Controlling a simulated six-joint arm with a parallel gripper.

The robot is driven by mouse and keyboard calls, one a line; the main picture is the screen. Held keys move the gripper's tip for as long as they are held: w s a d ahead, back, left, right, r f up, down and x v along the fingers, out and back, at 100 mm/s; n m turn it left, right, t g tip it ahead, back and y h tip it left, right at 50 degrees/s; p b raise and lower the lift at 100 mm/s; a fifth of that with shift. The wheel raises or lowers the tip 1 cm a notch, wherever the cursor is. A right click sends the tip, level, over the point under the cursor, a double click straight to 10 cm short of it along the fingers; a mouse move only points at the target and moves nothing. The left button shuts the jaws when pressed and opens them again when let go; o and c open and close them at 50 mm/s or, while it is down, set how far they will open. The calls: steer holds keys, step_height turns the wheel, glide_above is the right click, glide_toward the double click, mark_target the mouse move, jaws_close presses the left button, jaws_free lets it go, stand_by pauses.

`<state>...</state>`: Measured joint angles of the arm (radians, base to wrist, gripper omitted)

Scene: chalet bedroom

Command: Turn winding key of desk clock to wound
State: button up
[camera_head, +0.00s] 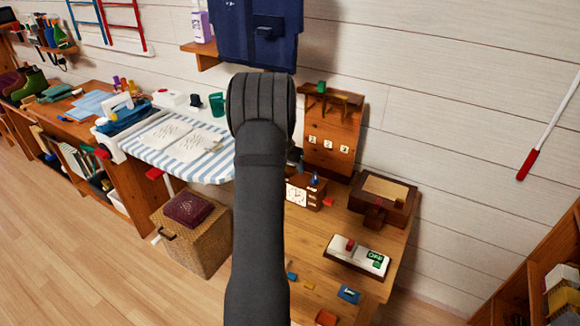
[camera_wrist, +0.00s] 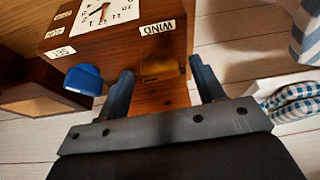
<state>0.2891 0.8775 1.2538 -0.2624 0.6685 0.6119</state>
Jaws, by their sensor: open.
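The desk clock (camera_head: 297,194) is a brown wooden box with a white face, on the table right of my arm in the head view. Its body (camera_wrist: 135,48) fills the top middle of the wrist view, with a "WIND" label (camera_wrist: 157,28). A dull yellow piece (camera_wrist: 161,68), which looks like the winding key, is by that label in shadow. My gripper (camera_wrist: 160,80) is open, its fingers on either side of this piece with gaps visible. The key's turn cannot be told. A blue knob (camera_wrist: 84,79) is left of the fingers. My arm hides the gripper in the head view.
A wooden box (camera_head: 384,202) stands right of the clock. A white switch panel (camera_head: 357,257) and small coloured blocks lie nearer on the table (camera_head: 320,236). A wooden board with number cards (camera_head: 331,130) stands behind. A striped ironing board (camera_head: 180,150) is at left.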

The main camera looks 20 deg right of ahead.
steer(key=v, duration=1.7)
steer(key=shift+s, duration=0.1)
steer(key=x, duration=1.7)
steer(key=shift+w+f, duration=0.2)
